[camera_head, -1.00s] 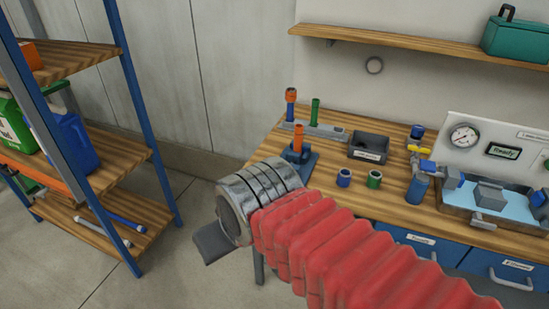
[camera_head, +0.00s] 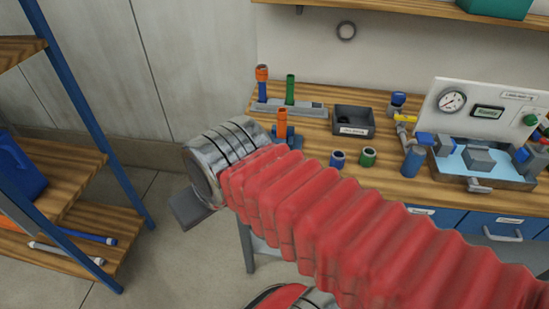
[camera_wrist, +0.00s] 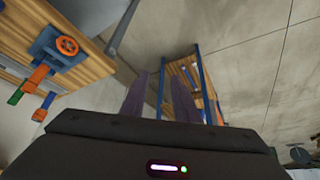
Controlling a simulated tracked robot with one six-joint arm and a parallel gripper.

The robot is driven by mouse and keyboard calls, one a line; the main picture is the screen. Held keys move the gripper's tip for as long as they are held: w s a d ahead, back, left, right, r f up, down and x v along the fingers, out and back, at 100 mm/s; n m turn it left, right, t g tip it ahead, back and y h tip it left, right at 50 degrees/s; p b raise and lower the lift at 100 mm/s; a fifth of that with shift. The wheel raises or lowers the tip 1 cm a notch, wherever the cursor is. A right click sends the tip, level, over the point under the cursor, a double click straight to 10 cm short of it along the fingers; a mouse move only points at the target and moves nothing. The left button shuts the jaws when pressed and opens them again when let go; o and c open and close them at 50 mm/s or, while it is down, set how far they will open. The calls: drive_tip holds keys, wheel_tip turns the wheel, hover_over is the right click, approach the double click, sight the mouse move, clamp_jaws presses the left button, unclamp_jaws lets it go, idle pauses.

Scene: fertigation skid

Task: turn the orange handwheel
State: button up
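The orange handwheel (camera_wrist: 67,46) shows in the wrist view at the upper left, on a blue mount (camera_wrist: 46,42) at the edge of the wooden bench. In the head view my arm hides the wheel; an orange upright piece (camera_head: 282,123) of that fixture rises behind my wrist. My gripper (camera_wrist: 160,88) shows in the wrist view as two dark fingers with a gap between them, empty. It is apart from the handwheel, which lies left of the fingers, and points towards the shelf and floor. In the head view the fingers cannot be made out.
The wooden bench (camera_head: 310,150) carries a grey rack (camera_head: 290,108) with coloured tubes, a dark bin (camera_head: 353,120), blue and green rings and a gauge panel (camera_head: 485,108). A blue-framed shelf (camera_head: 95,150) stands at the left. Open floor lies between shelf and bench.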

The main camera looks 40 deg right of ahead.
drive_tip(key=w+d+m+g+y, duration=0.1)
drive_tip(key=w+d+m, duration=0.2)
drive_tip(key=d+m, duration=1.1)
drive_tip(key=w+d+f+m+g+y, duration=0.1)
drive_tip(key=w+d+m, duration=0.1)
drive_tip(key=d+m, duration=1.2)
drive_tip(key=d, duration=0.3)
drive_tip(key=shift+w+y, duration=0.4)
drive_tip(key=shift+d+f, duration=0.1)
drive_tip(key=x, duration=1.3)
drive_tip(key=shift+w+f, duration=0.1)
drive_tip(key=shift+f, duration=0.25)
drive_tip(key=shift+c, duration=0.4)
